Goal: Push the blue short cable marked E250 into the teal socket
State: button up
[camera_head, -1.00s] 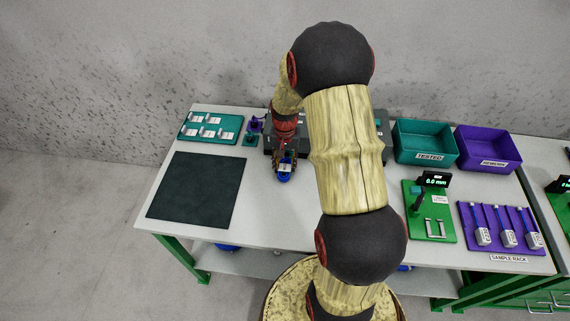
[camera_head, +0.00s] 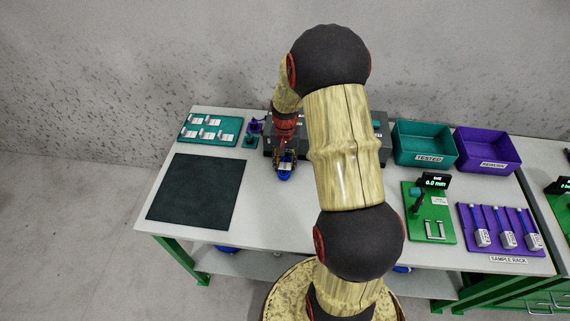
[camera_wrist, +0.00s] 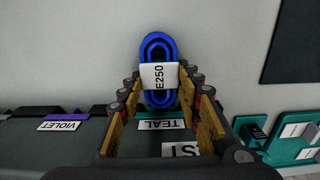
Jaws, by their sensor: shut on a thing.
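The blue cable (camera_wrist: 158,47) is a short coil with a white tag reading E250. In the wrist view it sits between the fingertips of my gripper (camera_wrist: 160,88), which is shut on it. In the head view the cable (camera_head: 285,175) hangs at the front of my gripper (camera_head: 285,163), before the dark grey socket block (camera_head: 270,143). A teal strip with the label TEAL (camera_wrist: 160,124), upside down, lies below the coil in the wrist view. The cable's plug end and the socket opening are hidden, so I cannot tell whether they touch.
A violet socket label (camera_wrist: 60,126) is at the left in the wrist view. A teal tray (camera_head: 210,129) and dark mat (camera_head: 200,190) lie left. Teal (camera_head: 425,145) and purple (camera_head: 488,148) bins, a green gauge (camera_head: 430,212) and a purple sample rack (camera_head: 500,228) stand right.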

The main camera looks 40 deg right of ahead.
jog(key=shift+w+d+r, duration=0.1)
jog(key=shift+w+d, duration=0.15)
jog(key=o, duration=1.2)
jog(key=shift+o, duration=0.2)
jog(key=shift+r+p, duration=3)
jog(key=shift+r, duration=0.95)
jog(key=shift+s, duration=0.1)
